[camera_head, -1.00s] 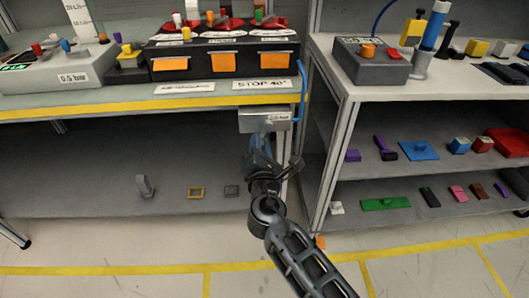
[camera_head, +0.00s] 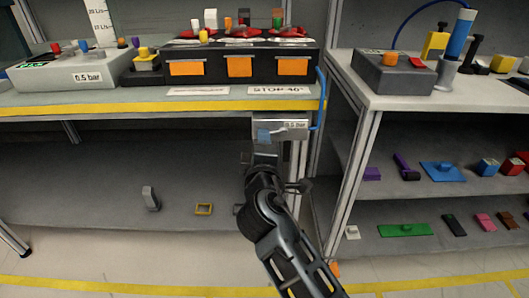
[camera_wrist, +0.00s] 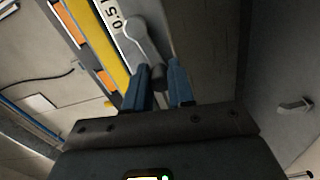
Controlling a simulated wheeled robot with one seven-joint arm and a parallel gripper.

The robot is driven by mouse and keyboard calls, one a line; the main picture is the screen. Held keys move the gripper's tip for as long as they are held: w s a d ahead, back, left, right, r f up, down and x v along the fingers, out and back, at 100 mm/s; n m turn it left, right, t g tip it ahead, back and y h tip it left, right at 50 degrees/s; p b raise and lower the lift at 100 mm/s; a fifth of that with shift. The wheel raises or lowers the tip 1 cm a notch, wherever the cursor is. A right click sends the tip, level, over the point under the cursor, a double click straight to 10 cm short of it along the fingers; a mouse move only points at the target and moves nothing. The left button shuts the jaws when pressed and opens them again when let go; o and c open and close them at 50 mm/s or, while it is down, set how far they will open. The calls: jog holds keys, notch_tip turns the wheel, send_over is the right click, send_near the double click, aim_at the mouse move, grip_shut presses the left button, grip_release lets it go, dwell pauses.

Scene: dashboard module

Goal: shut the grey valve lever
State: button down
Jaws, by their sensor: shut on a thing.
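The grey valve lever (camera_wrist: 147,48) shows in the wrist view on a light box (camera_wrist: 116,25) labelled 0.5. Its outer end is between my two blue fingers, and my gripper (camera_wrist: 159,78) is shut on it. The fingers partly hide that end. In the head view the valve box (camera_head: 293,131) hangs under the front edge of the left bench. My gripper (camera_head: 265,138) reaches up to its left part from below. The lever cannot be made out clearly there.
The left bench (camera_head: 120,108) has a yellow front edge, with a STOP 40° label (camera_head: 279,90) above the box. A blue hose (camera_head: 321,100) runs down beside the box. A shelf unit (camera_head: 362,150) with small parts stands close at right.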

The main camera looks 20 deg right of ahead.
jog(key=shift+d+r+m+b, duration=0.15)
jog(key=shift+m+b, duration=0.1)
jog(key=shift+m, duration=0.3)
jog(key=shift+a+r+m+b, duration=0.1)
jog(key=shift+m+b, duration=0.15)
jog(key=shift+m, duration=0.3)
jog(key=shift+d, duration=0.1)
jog(key=c, duration=1.2)
grip_release()
jog(key=shift+r, duration=0.1)
jog(key=shift+o, duration=1.1)
jog(key=shift+r, duration=0.1)
jog(key=v, duration=0.8)
